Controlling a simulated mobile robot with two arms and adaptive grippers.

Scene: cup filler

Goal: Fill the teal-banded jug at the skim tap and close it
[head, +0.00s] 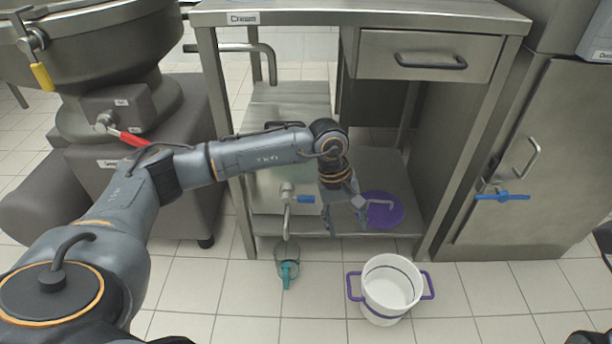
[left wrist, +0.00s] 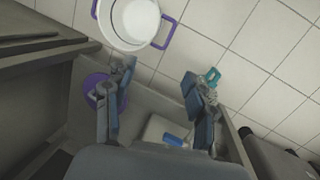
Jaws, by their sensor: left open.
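A small grey jug (head: 287,252) with a teal handle stands on the floor, under or very near the spout of a low tap (head: 288,196). Its contents cannot be made out. The tap has a blue lever (head: 306,199) pointing right; no readable label shows which tap it is. In the left wrist view the jug's teal handle (left wrist: 212,76) is partly behind a finger, and the blue lever (left wrist: 174,140) shows too. My left gripper (head: 346,222) is open and empty, to the right of the lever and apart from it, fingers pointing down. My right gripper is not in view.
A white bucket (head: 381,307) with purple handles stands on the floor to the right. A purple lid (head: 398,211) lies on the low shelf behind my left gripper. A steel bench (head: 370,12) labelled Cream overhangs. A red-handled valve (head: 132,138) is on the machine at left.

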